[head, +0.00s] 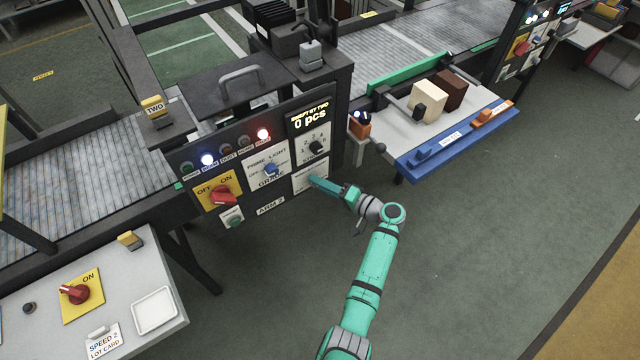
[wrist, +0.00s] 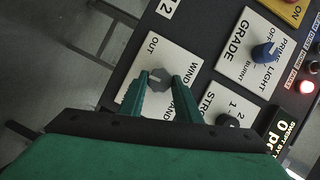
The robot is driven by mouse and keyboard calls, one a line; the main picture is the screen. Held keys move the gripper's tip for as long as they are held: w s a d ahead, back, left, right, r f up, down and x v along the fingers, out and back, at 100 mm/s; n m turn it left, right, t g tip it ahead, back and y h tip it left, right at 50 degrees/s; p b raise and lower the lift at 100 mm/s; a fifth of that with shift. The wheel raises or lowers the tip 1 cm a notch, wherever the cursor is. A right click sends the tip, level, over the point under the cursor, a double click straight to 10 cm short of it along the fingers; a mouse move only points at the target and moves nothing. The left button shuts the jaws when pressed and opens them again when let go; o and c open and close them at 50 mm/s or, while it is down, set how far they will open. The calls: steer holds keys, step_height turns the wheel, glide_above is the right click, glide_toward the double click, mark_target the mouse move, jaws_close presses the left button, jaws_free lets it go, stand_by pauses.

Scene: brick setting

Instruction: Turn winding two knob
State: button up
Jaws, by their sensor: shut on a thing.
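The winding knob (wrist: 160,76) is a small grey knob on a white plate (wrist: 181,56), whose partly hidden lettering includes "WIND" and "OUT". In the wrist view my gripper (wrist: 159,86) has one green finger on either side of this knob and is shut on it. In the head view my gripper (head: 317,183) reaches the white plate (head: 309,170) at the panel's lower right. The knob itself is hidden there by the fingers. Which mark the knob points to is not clear.
The dark panel (head: 246,150) also carries a blue grade knob (head: 271,169), a red on/off knob (head: 222,196), a black knob (head: 317,147) beneath a "0 pcs" display, and several lamps. A blue-edged shelf (head: 455,140) with blocks stands to the right. Floor is open below my arm.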

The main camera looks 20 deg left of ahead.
steer(key=shift+s+f+m+y, duration=0.15)
steer(key=shift+m+y, duration=0.35)
steer(key=shift+m, duration=0.6)
steer(key=o, duration=1.1)
steer(key=shift+c, duration=0.2)
steer(key=shift+w+d, duration=0.1)
steer(key=shift+w, duration=0.1)
steer(key=v, duration=1)
steer(key=shift+s, duration=0.2)
steer(key=shift+d+f, duration=0.1)
steer(key=shift+d, duration=0.2)
